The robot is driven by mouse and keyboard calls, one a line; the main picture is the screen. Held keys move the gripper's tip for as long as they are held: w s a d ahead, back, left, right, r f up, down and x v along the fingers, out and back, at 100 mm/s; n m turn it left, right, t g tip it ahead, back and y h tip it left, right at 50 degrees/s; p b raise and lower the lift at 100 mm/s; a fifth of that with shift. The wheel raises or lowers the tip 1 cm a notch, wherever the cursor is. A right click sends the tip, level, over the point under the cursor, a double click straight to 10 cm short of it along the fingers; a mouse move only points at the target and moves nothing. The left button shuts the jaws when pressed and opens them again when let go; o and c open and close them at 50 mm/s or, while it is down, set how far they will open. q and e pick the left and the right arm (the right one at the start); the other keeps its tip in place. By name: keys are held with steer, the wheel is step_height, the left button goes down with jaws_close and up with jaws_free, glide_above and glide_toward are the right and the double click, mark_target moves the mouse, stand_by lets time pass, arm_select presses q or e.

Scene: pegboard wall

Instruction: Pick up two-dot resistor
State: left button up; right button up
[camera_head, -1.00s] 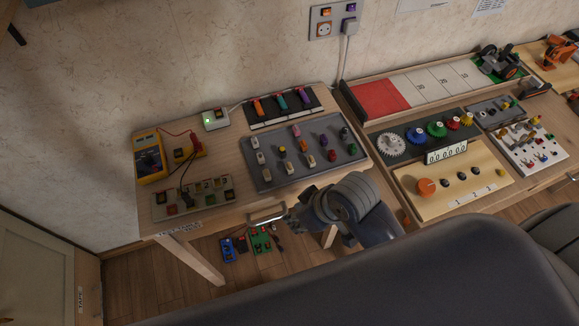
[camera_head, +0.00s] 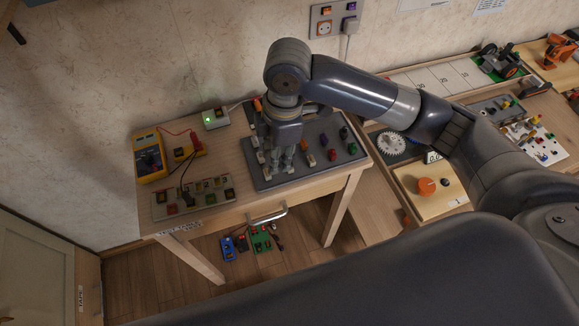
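The grey tray (camera_head: 335,168) on the left table holds several small parts. They include a pale part (camera_head: 309,159), a dark red part (camera_head: 332,154), a green part (camera_head: 352,148) and pale parts at the left edge (camera_head: 266,172). Dot marks are too small to read, so I cannot tell which part is the two-dot resistor. My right gripper (camera_head: 282,160) points down over the left-middle of the tray, its fingertips low among the parts. It hides the parts behind and under it. Whether it is open or holds something is unclear. My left gripper is not in view.
A yellow multimeter (camera_head: 150,158) and a grey board of small blocks (camera_head: 193,199) stand left of the tray. A white box with a green light (camera_head: 215,118) is behind. The gear panel (camera_head: 391,143) is partly hidden by my arm.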

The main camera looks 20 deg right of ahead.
steer(key=shift+n+h, duration=0.3)
steer(key=shift+h, duration=0.3)
steer(key=d, duration=0.1)
steer(key=w+d+r, duration=0.1)
steer(key=d+r, duration=0.1)
steer(key=shift+w+d, duration=0.25)
step_height(320, 180, down, 10)
steer(key=shift+w+a+p, duration=0.1)
steer(key=shift+p, duration=0.3)
steer(key=shift+c, duration=0.6)
steer(key=shift+c, duration=1.4)
